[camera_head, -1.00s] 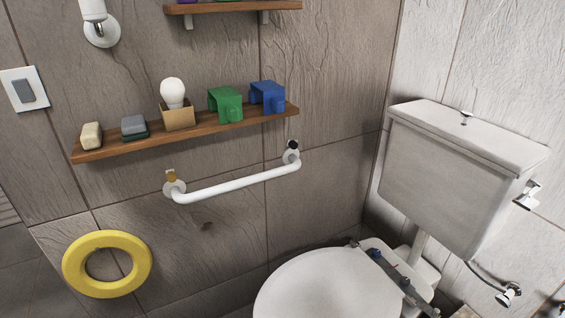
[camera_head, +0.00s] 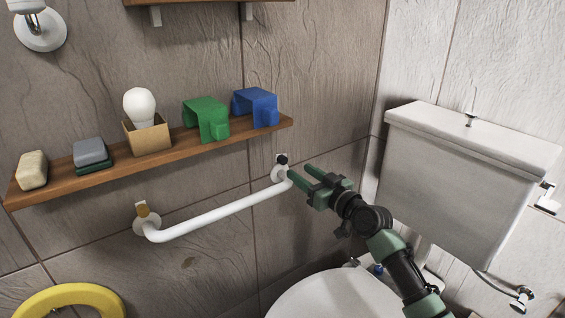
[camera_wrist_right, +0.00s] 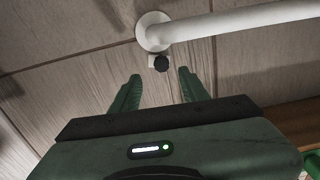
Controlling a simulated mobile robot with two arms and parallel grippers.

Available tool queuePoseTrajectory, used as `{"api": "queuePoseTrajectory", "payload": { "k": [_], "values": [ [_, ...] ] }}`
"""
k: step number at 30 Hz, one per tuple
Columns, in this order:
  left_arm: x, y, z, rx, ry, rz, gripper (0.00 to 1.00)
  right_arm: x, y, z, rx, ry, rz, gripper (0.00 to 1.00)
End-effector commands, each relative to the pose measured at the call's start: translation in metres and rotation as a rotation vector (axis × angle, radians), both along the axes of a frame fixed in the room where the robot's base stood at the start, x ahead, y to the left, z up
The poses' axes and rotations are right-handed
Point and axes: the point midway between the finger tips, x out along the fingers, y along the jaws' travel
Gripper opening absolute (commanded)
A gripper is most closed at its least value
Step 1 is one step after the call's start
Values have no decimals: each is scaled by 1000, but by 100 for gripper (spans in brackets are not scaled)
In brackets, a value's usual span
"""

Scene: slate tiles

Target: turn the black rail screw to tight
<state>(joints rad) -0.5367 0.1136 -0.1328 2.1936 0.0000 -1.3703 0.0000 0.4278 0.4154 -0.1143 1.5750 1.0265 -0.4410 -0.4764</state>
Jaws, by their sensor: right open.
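The black rail screw (camera_head: 282,159) sits at the top of the right end mount of the white grab rail (camera_head: 222,219) on the wall. In the right wrist view the black screw (camera_wrist_right: 161,63) shows on a small pale plate beside the rail's round flange. My right gripper (camera_head: 299,173) is open and empty, its green fingers pointing at the wall just right of and below the screw. In the right wrist view its fingertips (camera_wrist_right: 160,75) stand either side of the line to the screw, apart from it. A brass-coloured screw (camera_head: 142,209) sits on the left mount. My left gripper is not in view.
A wooden shelf (camera_head: 160,153) above the rail holds soap, a bulb in a box, a green holder (camera_head: 207,119) and a blue holder (camera_head: 256,107). The toilet tank (camera_head: 450,180) stands to the right, with the toilet lid (camera_head: 315,298) below. A yellow ring (camera_head: 35,303) is at lower left.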

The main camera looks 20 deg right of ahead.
Motion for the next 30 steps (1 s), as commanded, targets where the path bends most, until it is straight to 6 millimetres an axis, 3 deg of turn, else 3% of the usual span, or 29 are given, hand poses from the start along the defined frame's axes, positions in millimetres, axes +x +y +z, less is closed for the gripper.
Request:
{"api": "queuePoseTrajectory", "payload": {
  "k": [12,24,29,30],
  "values": [
    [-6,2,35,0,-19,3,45,57,22,-2,3,2,2,45],
    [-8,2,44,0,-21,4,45,66,26,-1,-1,4,2,45],
    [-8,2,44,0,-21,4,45,66,26,-1,-1,4,2,3],
    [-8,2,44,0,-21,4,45,66,26,-1,-1,4,2,0]
  ]
}}
